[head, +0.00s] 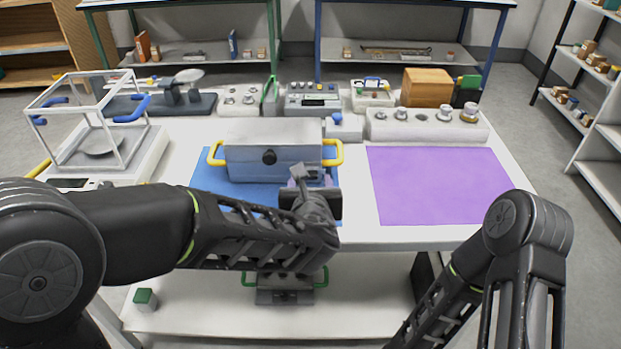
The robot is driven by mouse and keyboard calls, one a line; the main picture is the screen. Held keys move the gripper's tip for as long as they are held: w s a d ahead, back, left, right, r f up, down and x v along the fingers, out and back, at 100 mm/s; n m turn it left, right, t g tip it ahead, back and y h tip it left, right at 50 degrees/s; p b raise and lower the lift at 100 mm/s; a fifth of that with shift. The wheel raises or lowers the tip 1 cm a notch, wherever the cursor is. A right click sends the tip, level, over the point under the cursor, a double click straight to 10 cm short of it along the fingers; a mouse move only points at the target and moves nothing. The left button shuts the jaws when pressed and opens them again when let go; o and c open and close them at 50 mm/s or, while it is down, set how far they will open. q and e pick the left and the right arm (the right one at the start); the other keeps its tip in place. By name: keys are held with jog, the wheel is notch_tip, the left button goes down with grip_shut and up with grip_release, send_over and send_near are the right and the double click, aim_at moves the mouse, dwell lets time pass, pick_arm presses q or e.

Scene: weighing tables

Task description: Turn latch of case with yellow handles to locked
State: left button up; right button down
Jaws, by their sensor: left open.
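The grey case with yellow handles (245,160) sits on a blue mat (207,180) at the middle of the table. Its two yellow handles stick out left and right. A round black knob (269,157) is on its front face. My left gripper (314,184) is open in front of the right part of the case's front. The gripper and wrist hide the lower right of that front, so I cannot tell the latch's position or whether the fingers touch it. My right arm comes in from the right and runs down out of the picture; its gripper is out of view.
A purple mat (430,185) lies clear to the right. A glass-sided balance (95,150) stands at the left. Instruments, weights and a wooden box (426,88) line the back. Another case with green handles (285,285) is on the lower shelf.

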pick_arm(q)
jog(key=shift+x, duration=1.4)
jog(key=shift+c, duration=0.5)
grip_shut()
